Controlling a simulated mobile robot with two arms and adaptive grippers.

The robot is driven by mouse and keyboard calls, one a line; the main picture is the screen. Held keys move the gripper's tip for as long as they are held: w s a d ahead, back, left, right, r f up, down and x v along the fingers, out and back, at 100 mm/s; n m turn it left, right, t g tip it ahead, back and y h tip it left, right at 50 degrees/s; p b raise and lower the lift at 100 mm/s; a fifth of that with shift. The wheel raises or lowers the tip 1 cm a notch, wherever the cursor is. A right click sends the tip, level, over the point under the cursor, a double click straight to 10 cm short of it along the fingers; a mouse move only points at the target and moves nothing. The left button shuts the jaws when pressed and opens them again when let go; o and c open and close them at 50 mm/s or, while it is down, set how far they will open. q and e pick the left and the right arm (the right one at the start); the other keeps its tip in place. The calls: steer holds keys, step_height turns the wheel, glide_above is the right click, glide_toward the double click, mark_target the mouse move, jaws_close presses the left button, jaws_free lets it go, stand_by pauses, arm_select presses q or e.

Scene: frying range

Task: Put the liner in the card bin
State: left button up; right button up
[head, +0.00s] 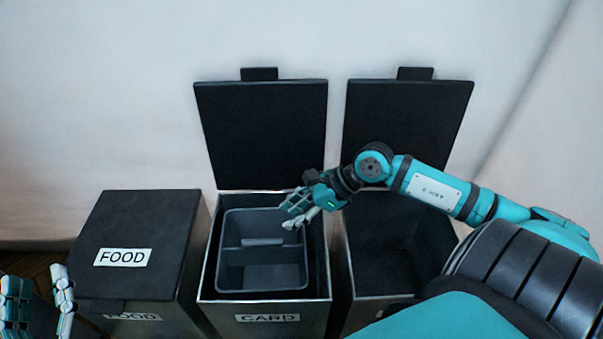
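The liner (262,268) is an open grey tub with a slot-like mark on its back wall. It sits inside the card bin (209,260), its rim around the level of the bin's opening. The card bin is dark with pale edges, its lid (262,130) raised and a CARD label on its front. My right gripper (290,217) is at the liner's back right corner, over the bin's right side. Its fingers look close together, and I cannot tell whether they grip the rim. My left gripper (40,297) is at the bottom left, open and empty.
The food bin (150,230) stands left of the card bin with its lid shut. Another open bin (385,255) stands to the right, empty where visible, partly hidden by my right arm. A pale wall (130,90) is behind the bins.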

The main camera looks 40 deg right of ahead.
arm_select(q)
steer(key=shift+w+a+f+g+y, duration=0.15)
steer(key=shift+f+g, duration=0.4)
steer(key=shift+f, duration=0.35)
steer(key=shift+w+a+f+g+y, duration=0.15)
steer(key=shift+f+g, duration=0.4)
steer(key=shift+f, duration=0.3)
arm_select(e)
steer(key=shift+v, duration=1.2)
arm_select(q)
steer(key=shift+d, duration=0.1)
arm_select(e)
steer(key=shift+o, duration=0.3)
